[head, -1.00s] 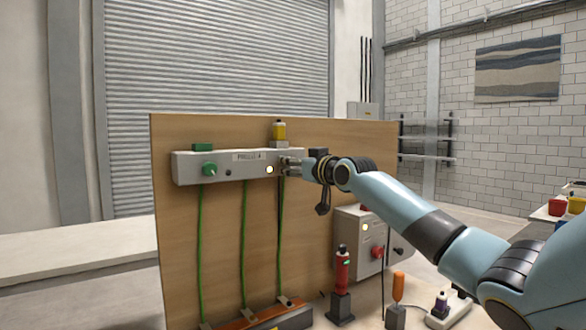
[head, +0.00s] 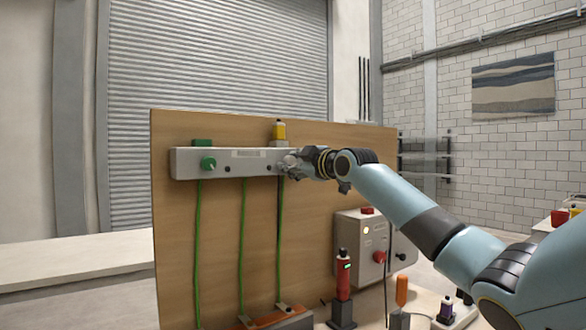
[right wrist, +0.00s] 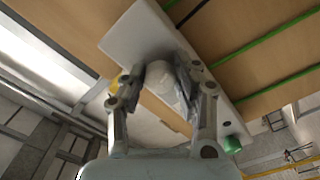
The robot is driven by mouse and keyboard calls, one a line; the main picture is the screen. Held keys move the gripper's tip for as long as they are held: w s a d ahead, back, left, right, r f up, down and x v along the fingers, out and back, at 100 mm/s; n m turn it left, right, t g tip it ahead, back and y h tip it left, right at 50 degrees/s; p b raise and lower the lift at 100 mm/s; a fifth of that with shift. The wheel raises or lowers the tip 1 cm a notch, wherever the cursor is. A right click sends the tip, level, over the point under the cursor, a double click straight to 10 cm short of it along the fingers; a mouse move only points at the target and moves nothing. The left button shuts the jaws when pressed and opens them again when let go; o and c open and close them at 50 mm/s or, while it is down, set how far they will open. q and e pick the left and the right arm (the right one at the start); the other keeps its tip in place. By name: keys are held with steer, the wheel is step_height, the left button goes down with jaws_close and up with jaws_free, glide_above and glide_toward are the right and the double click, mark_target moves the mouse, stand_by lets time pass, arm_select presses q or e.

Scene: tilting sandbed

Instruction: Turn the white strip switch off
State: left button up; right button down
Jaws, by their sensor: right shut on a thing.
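The white power strip (head: 225,165) is fixed along the upper part of an upright wooden board (head: 225,230). A green plug or knob (head: 208,163) sits on its left part. My right gripper (head: 286,163) is at the strip's right end and covers what is there. In the right wrist view, my right gripper (right wrist: 168,88) is shut on a pale round switch knob (right wrist: 160,80) on the face of the strip (right wrist: 135,38). No lit lamp shows on the strip. My left gripper is not in view.
A yellow-topped piece (head: 278,131) stands on the strip's top edge. Green cables (head: 243,230) hang down the board. Below my right arm are a grey box (head: 362,238) with a red knob and a red tool (head: 343,272) in a stand.

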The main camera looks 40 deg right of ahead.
steer(key=shift+f+n, duration=0.1)
steer(key=shift+n, duration=0.7)
steer(key=c, duration=1)
jaws_free()
steer(key=shift+s, duration=0.2)
steer(key=s, duration=1.1)
steer(key=shift+s+a, duration=0.3)
steer(key=shift+a, duration=0.1)
